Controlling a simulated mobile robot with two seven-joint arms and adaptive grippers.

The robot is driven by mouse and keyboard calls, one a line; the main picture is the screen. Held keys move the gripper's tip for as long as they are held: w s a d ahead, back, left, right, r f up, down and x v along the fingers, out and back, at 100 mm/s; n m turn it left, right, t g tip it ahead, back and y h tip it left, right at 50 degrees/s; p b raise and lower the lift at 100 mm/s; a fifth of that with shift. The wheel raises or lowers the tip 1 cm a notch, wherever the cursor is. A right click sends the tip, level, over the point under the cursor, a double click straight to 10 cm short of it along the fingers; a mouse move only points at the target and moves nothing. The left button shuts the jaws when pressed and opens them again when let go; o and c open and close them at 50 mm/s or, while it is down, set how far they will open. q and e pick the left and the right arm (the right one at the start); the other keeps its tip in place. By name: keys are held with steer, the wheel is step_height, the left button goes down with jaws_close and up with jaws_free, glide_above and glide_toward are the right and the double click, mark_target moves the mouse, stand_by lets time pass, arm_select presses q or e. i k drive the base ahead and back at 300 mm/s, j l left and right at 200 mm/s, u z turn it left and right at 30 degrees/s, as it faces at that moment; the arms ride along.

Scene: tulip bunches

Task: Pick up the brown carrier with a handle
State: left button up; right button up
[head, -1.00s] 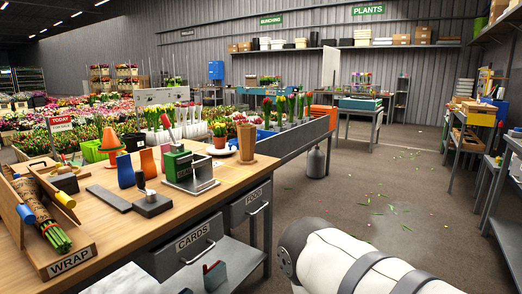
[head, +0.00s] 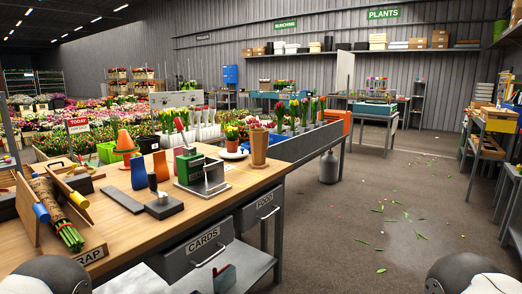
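On the wooden workbench at the left of the head view is a wooden wrap stand (head: 92,254) with upright boards, a paper-wrapped bundle of green stems (head: 65,230), and rolls with blue and yellow ends. Just behind it is a brown open box (head: 91,170) with dark contents, partly hidden by the stand's board. It may be the carrier, but I cannot clearly make out a handle. Neither gripper is in view. Only rounded grey and white parts of my arms show at the bottom left and bottom right corners.
The concrete floor (head: 350,215) to the right is open, with scattered leaves.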

mark_target(259, 138)
steer(key=i+l+u, duration=0.1)
steer(key=i, duration=0.4)
steer(key=i+l+u, duration=0.1)
steer(key=i+l, duration=0.25)
steer(key=i+l+u, duration=0.15)
steer(key=i+l, duration=0.15)
steer(key=i, duration=0.3)
